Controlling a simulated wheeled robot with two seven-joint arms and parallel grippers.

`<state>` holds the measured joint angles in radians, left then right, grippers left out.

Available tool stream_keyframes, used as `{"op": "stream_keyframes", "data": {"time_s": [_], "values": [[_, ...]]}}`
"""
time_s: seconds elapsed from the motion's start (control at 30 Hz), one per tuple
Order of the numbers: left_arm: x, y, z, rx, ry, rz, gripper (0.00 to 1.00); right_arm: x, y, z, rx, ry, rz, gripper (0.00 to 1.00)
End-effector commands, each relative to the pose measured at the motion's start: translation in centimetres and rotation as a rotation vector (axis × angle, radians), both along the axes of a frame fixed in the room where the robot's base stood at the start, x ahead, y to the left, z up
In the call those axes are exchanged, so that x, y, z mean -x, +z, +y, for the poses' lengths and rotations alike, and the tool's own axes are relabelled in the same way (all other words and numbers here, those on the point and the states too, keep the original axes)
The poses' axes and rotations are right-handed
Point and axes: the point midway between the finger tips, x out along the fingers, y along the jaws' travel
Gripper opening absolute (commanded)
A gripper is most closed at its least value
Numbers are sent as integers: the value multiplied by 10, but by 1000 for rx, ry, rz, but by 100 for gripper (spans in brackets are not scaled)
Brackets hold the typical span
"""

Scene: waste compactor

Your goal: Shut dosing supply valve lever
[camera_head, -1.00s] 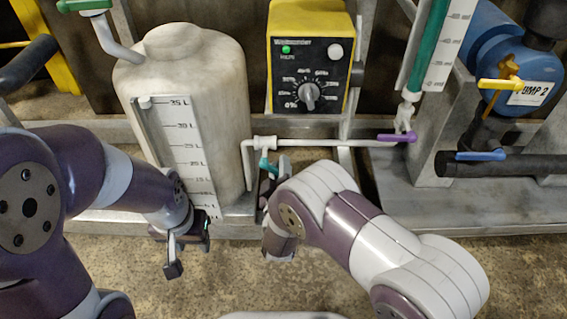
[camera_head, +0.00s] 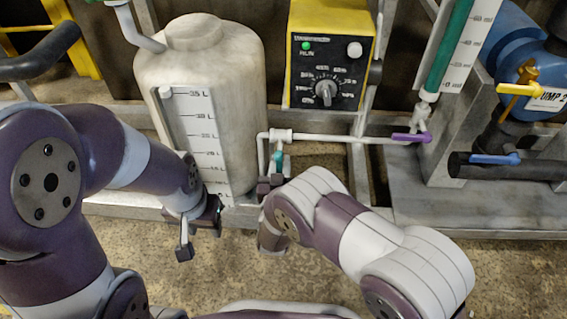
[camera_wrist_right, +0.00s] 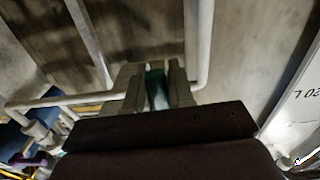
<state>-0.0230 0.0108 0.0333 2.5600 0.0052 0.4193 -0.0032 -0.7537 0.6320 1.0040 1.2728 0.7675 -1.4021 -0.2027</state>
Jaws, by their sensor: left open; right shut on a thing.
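A teal valve lever (camera_head: 278,160) hangs down from a white fitting on the pipe beside the tank, in the middle of the head view. I take it to be the dosing supply lever. My right gripper (camera_head: 270,184) is just below the fitting at this lever, partly hidden by its own wrist. In the right wrist view, its fingers (camera_wrist_right: 155,90) are shut on the teal lever (camera_wrist_right: 156,88), which shows between them. My left gripper (camera_head: 202,234) is open and empty in front of the tank's base, left of the lever.
The white tank (camera_head: 205,85) with a litre scale stands behind my left gripper. A yellow dosing controller (camera_head: 330,55) is above the pipe. A purple lever (camera_head: 411,137), a blue lever (camera_head: 495,159) and a yellow lever (camera_head: 520,80) are to the right. Bare floor lies in front.

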Motion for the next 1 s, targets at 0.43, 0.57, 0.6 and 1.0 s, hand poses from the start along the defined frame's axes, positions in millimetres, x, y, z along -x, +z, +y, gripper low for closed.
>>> {"op": "stream_keyframes", "data": {"time_s": [0.43, 0.57, 0.6, 1.0], "values": [[0, 1, 0, 0, 0, 0, 44, 1, -1, 3, -58, 2, 3, 0], [0, 1, 0, 0, 0, 0, 44, 1, -1, 3, -58, 2, 2, 0], [0, 1, 0, 0, 0, 0, 44, 1, -1, 3, -58, 2, 2, 0], [0, 1, 0, 0, 0, 0, 44, 0, 0, 3, -57, 1, 1, 44]]}}
